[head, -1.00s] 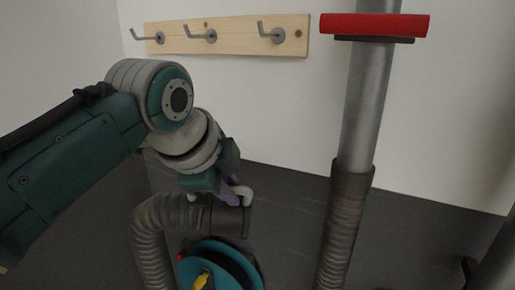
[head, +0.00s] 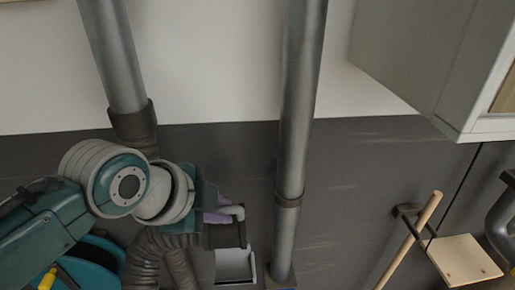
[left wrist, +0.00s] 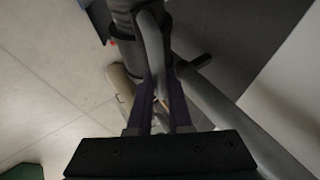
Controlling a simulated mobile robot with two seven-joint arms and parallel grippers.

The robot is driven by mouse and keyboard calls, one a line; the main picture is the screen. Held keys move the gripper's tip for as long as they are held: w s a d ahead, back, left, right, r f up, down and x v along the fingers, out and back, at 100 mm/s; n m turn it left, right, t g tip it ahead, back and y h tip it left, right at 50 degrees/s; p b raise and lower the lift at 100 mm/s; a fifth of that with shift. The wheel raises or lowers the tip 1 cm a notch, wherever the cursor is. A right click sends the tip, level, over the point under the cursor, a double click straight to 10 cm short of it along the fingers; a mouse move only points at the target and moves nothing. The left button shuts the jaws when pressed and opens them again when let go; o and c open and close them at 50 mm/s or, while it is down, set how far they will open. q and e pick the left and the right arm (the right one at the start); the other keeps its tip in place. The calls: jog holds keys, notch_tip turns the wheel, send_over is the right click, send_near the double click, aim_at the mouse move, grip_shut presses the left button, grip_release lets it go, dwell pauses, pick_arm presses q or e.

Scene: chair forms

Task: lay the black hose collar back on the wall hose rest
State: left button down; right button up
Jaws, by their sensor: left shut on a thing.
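The black hose collar (head: 227,236) is the dark end of a ribbed hose (head: 150,254) that hangs down to its left. My left gripper (head: 222,212) is shut on the collar's grey handle, with purple fingers on either side. In the left wrist view the grey handle (left wrist: 153,50) runs between the fingers (left wrist: 160,100). A light grey, open-topped holder (head: 236,267) shows just below the collar; it may be the wall hose rest. Whether the collar touches it I cannot tell. My right gripper is not seen.
A grey vertical pipe (head: 301,110) stands just right of the collar. Another pipe (head: 113,55) is behind my left arm. A teal reel (head: 95,265) is low left. A cabinet (head: 425,60), a wooden stick (head: 412,240) and a board (head: 464,260) are on the right.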

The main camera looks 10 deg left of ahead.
aim_at(220, 240)
pick_arm(q)
notch_tip(220, 240, down, 8)
jog(key=b, duration=0.8)
jog(key=shift+f, duration=0.15)
jog(key=shift+a+f+b, duration=0.1)
jog(key=shift+f+b, duration=1.15)
jog(key=shift+f, duration=0.25)
jog(key=c, duration=0.8)
grip_release()
jog(key=shift+o, duration=0.2)
jog(key=v, duration=1)
